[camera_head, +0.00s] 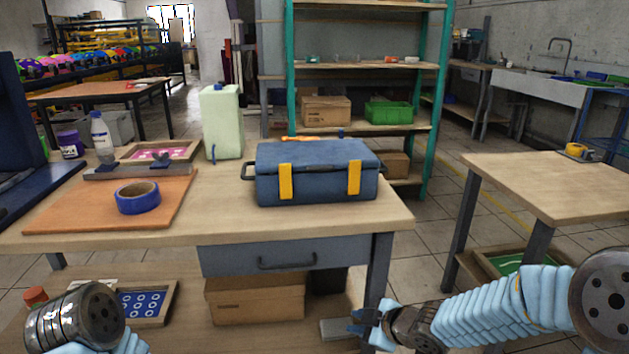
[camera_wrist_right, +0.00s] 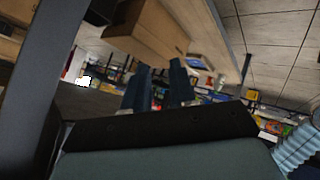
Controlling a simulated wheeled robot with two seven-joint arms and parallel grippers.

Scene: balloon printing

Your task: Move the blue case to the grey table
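The blue case (camera_head: 315,178) with two yellow latches stands upright and closed on the near wooden workbench (camera_head: 225,218), toward its right end. A dark handle shows at its left side. My right gripper (camera_head: 362,325) is below and in front of the bench's right end, apart from the case. In the right wrist view its two blue fingers (camera_wrist_right: 158,88) stand apart with nothing between them. Of my left arm only a link shows at the lower left. A table with a wood-coloured top (camera_head: 560,185) and grey legs stands at the right; no wholly grey table is clear.
Blue tape (camera_head: 138,197) lies on an orange board (camera_head: 75,205) left of the case. A pale canister (camera_head: 222,122) stands behind. The right table's top is mostly bare, with a yellow tape measure (camera_head: 577,150) at its back. Tiled floor separates both tables. Green-posted shelves stand behind.

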